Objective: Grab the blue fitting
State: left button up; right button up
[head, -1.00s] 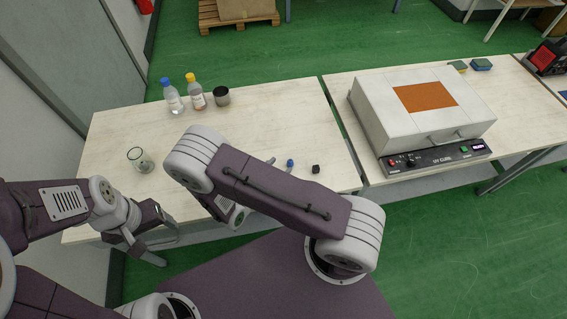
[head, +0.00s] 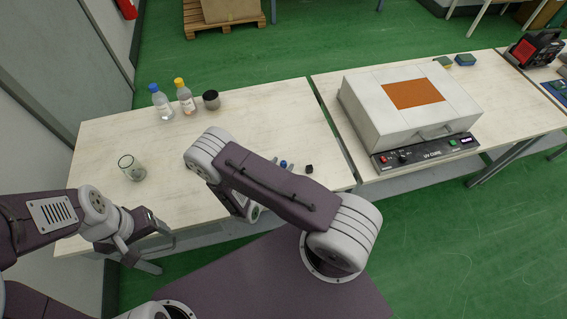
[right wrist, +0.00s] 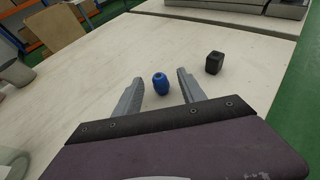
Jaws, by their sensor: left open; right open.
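The small blue fitting (head: 284,164) stands on the near right part of the light wooden table, left of a small black block (head: 309,169). In the right wrist view the blue fitting (right wrist: 160,83) appears between the two grey fingers of my right gripper (right wrist: 160,76), which is open and empty. I cannot tell whether a finger touches it. In the head view my right arm hides most of that gripper. My left gripper (head: 160,226) is open and empty near the table's front left edge.
A glass beaker (head: 131,170), a blue-capped bottle (head: 161,103), a yellow-capped bottle (head: 185,97) and a dark cup (head: 211,100) stand on the left and back of the table (head: 265,115). A UV curing box (head: 415,120) is on the right table. The black block (right wrist: 214,62) lies right of the fingers.

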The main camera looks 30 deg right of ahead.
jog(key=shift+w+d+f, duration=0.15)
jog(key=shift+w+d, duration=0.05)
jog(key=shift+d, duration=0.05)
jog(key=shift+a, duration=0.1)
jog(key=c, duration=0.5)
grip_shut()
